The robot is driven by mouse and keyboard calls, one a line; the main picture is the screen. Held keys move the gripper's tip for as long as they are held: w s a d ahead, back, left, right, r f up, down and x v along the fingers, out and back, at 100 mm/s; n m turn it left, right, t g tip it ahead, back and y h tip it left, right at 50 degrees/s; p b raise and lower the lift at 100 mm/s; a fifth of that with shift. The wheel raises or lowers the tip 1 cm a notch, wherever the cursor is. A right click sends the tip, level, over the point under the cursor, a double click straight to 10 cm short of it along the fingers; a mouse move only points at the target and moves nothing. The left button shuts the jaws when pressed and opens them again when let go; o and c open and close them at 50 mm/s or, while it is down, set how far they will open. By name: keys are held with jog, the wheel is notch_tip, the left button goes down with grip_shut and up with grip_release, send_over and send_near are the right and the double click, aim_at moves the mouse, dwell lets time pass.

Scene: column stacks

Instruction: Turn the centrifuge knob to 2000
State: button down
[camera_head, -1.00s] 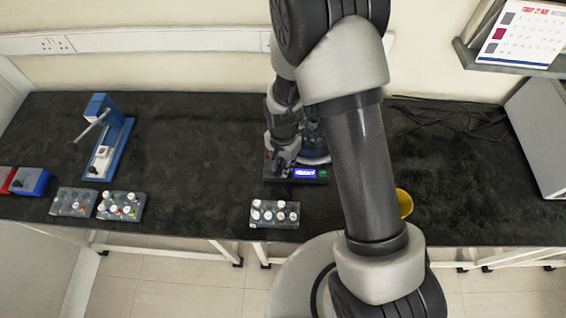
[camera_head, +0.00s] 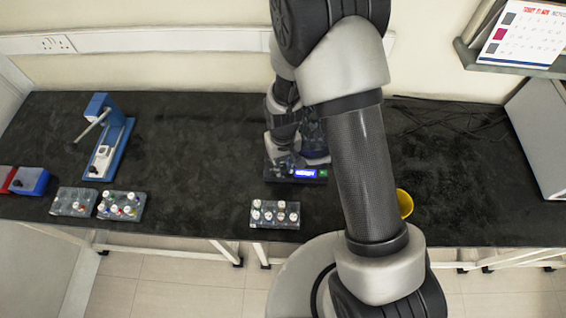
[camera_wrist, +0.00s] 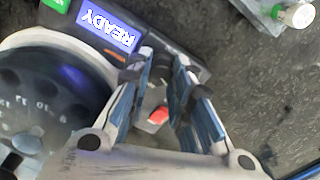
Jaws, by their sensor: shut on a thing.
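The centrifuge (camera_head: 316,181) stands mid-bench, partly hidden behind my arm. Its lit blue display (camera_head: 304,174) also shows in the wrist view (camera_wrist: 108,31), upside down, reading "READY". A green button (camera_wrist: 57,4) is beside the display, and the round dark rotor (camera_wrist: 35,95) is at left. My gripper (camera_wrist: 163,68) is at the panel beside the display, shut on the knob, which its fingers mostly hide. My gripper also shows in the head view (camera_head: 284,167). A red part (camera_wrist: 158,115) is visible between the fingers. No number for the knob setting is readable.
A rack of white-capped tubes (camera_head: 274,215) stands in front of the centrifuge. More racks (camera_head: 121,205) and a blue stand (camera_head: 120,145) are at left. A yellow cup (camera_head: 404,203) is right of my arm. Cables (camera_head: 450,115) lie at back right.

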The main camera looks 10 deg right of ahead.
aim_at(283, 166)
jog(key=n, duration=0.4)
jog(key=shift+n, duration=0.3)
dwell(0.3)
jog(key=c, duration=1.4)
grip_release()
notch_tip(283, 166, up, 12)
jog(key=shift+r, duration=0.1)
